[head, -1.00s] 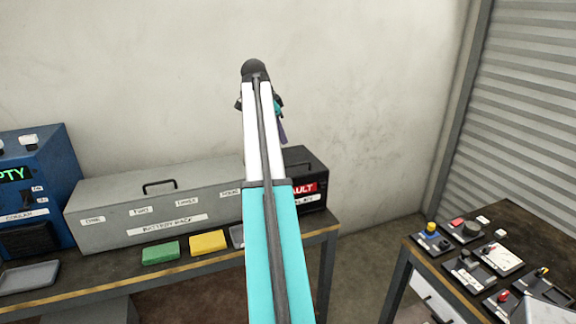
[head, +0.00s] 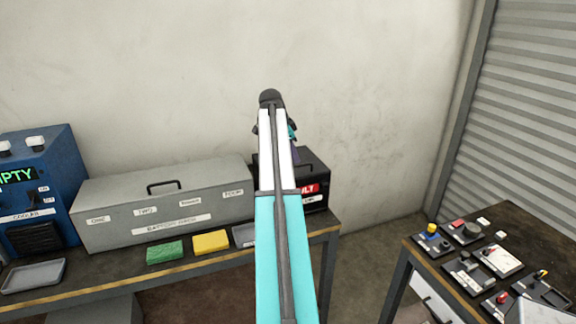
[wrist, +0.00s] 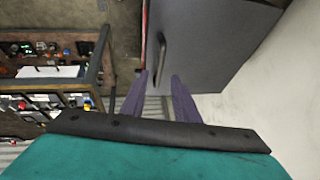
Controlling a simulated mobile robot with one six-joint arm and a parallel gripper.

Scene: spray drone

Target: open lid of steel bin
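A dark box (head: 316,172) with a red label, partly reading "ULT", stands at the right end of the back bench, half hidden behind my arm. In the wrist view a dark grey lid (wrist: 215,40) with a black handle (wrist: 160,60) and a red strip at its edge fills the upper middle; it appears to be the same box, shut. I cannot tell for sure whether this is the steel bin. My gripper (wrist: 161,82) is open and empty, its two purple fingers apart near the handle's lower end. In the head view the gripper (head: 293,145) shows above the box, mostly hidden.
A long grey box (head: 165,205) with a top handle stands shut on the bench, left of my arm. Green (head: 165,252) and yellow (head: 211,242) blocks lie before it. A blue cooler (head: 45,185) stands at left. A side table (head: 480,265) with several small parts is at right.

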